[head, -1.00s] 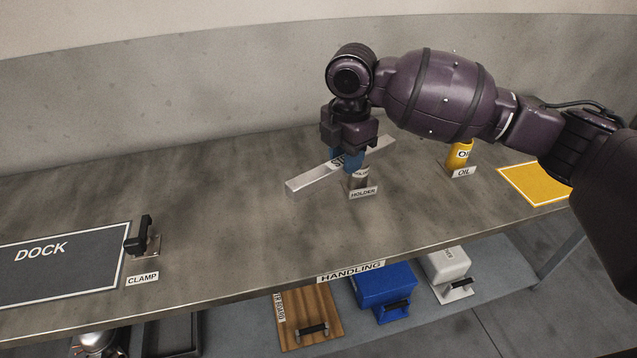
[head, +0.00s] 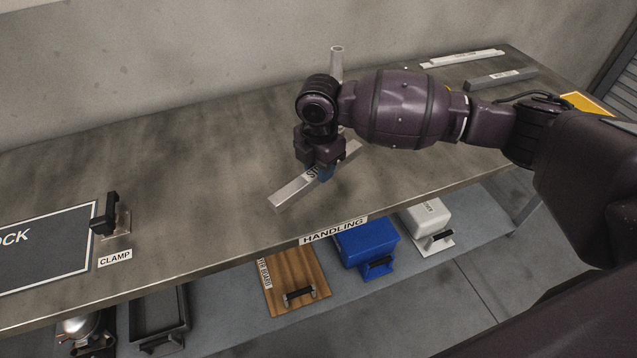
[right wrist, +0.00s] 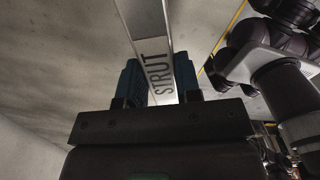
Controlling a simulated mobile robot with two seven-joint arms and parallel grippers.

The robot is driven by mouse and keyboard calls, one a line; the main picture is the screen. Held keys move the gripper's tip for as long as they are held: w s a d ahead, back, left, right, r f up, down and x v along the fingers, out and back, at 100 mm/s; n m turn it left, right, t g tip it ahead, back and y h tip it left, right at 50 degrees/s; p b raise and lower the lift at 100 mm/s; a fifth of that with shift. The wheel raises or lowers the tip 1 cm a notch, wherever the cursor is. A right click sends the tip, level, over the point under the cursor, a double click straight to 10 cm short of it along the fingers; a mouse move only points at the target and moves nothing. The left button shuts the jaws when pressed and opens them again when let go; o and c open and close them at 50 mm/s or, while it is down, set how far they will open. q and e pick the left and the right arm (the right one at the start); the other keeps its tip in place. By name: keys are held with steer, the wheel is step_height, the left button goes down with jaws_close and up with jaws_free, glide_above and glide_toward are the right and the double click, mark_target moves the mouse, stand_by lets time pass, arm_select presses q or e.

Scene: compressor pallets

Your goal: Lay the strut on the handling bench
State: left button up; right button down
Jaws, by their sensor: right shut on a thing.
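The strut (head: 292,193) is a light grey metal bar with dark lettering. My right gripper (head: 323,172) is shut on it near its middle, pointing down, with blue fingers on either side. The bar slants from lower left to upper right over the handling bench (head: 215,190). I cannot tell whether its underside touches the bench top. My left gripper is not in view.
A grey tube (head: 336,64) stands behind my wrist. Two bars, white (head: 462,58) and grey (head: 500,79), lie at the back right. The bench between clamp and strut is clear.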

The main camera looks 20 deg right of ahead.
mark_target(319, 195)
step_height(319, 195, down, 6)
steer(key=shift+r+b, duration=0.25)
steer(key=shift+b, duration=0.3)
steer(key=shift+r, duration=0.1)
steer(key=c, duration=0.8)
jaws_free()
